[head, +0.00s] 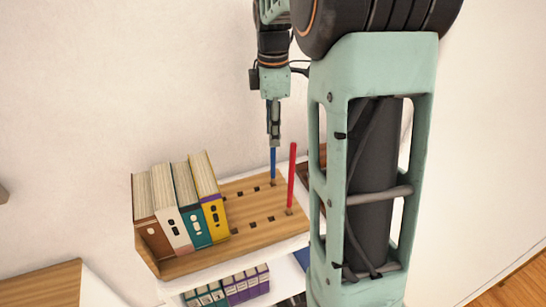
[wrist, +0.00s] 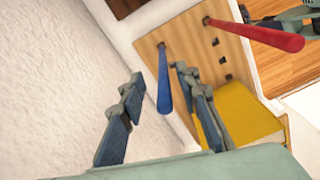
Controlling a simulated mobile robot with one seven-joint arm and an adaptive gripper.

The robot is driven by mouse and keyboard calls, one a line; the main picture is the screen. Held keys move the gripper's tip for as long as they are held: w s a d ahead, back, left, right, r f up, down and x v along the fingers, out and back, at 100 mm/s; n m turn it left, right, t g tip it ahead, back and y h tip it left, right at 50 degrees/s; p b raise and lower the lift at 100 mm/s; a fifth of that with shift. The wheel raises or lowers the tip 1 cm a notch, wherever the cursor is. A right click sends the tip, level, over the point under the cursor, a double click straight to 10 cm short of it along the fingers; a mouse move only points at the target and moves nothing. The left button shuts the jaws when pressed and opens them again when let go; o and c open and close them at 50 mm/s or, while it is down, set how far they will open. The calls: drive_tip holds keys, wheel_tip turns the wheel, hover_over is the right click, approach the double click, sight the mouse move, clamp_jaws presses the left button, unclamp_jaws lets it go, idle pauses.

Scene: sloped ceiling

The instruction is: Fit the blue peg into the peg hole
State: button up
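The blue peg (head: 273,163) stands upright on the wooden board (head: 249,235), its lower end at a hole near the back right. It also shows in the wrist view (wrist: 165,90), with its far end meeting the board at a hole. I cannot tell how deep it sits. My gripper (head: 274,143) points down at the peg's top. In the wrist view my gripper (wrist: 158,73) is open, with the peg's near end between the fingers, closer to the right one. Gaps show on both sides of it.
A red peg (head: 291,175) stands in the board in front and to the right of the blue one. Several empty square holes (head: 255,188) lie in rows. Upright books (head: 190,205) fill the board's left end. A white wall is close behind.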

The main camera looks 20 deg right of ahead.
sight(273, 158)
drive_tip(key=f, duration=0.2)
drive_tip(key=f+p, duration=0.1)
drive_tip(key=f, duration=0.2)
drive_tip(key=shift+s+a+f, duration=0.15)
drive_tip(key=shift+s, duration=0.05)
clamp_jaws()
